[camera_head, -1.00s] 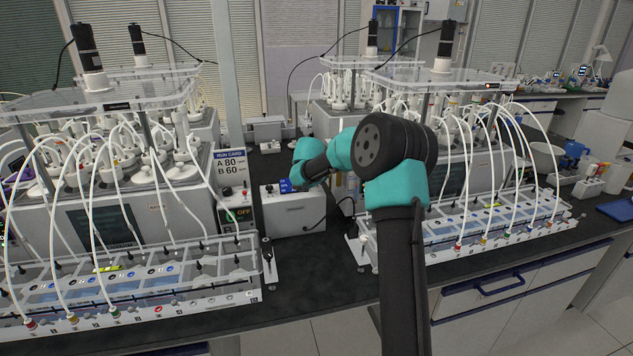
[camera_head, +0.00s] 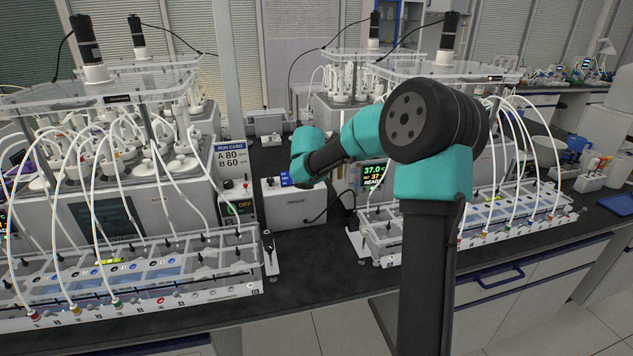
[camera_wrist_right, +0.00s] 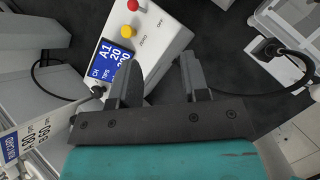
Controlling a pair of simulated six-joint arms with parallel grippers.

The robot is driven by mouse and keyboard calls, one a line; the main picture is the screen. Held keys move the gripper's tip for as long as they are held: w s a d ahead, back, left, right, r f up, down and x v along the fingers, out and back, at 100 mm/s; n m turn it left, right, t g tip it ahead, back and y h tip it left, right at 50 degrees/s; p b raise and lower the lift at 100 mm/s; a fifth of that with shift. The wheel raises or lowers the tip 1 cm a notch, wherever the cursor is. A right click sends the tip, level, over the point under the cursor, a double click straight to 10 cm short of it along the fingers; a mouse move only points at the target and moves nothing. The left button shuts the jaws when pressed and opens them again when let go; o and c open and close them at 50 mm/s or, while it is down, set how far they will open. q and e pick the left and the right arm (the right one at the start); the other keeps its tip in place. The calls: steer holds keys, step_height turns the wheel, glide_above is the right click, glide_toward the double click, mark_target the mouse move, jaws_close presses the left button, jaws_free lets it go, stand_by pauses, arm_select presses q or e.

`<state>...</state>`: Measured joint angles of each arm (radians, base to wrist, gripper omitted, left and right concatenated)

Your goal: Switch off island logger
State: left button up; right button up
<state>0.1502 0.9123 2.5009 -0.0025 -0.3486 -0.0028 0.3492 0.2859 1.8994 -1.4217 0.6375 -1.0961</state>
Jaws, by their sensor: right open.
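A white box (camera_head: 294,205), which I take to be the island logger, stands on the dark bench between the two front reactors; no name on it is readable. In the right wrist view the white box (camera_wrist_right: 150,38) shows a blue display (camera_wrist_right: 110,65), a yellow button (camera_wrist_right: 129,32), a red button (camera_wrist_right: 132,5) and the printed words ZERO and OFF. My right gripper (camera_wrist_right: 158,75) is open and empty, its fingers over the near edge of the box by the display. In the head view my teal wrist hides the gripper. My left gripper is not in view.
A left reactor (camera_head: 150,200) and a right reactor rack (camera_head: 490,222) with white tubes flank the box. A run card (camera_head: 231,160) reads A 80, B 60, above a controller with a green OFF display (camera_head: 240,208). A black cable (camera_wrist_right: 285,75) lies right of the box.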

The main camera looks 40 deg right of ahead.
steer(key=s+a, duration=0.5)
steer(key=shift+r, duration=0.35)
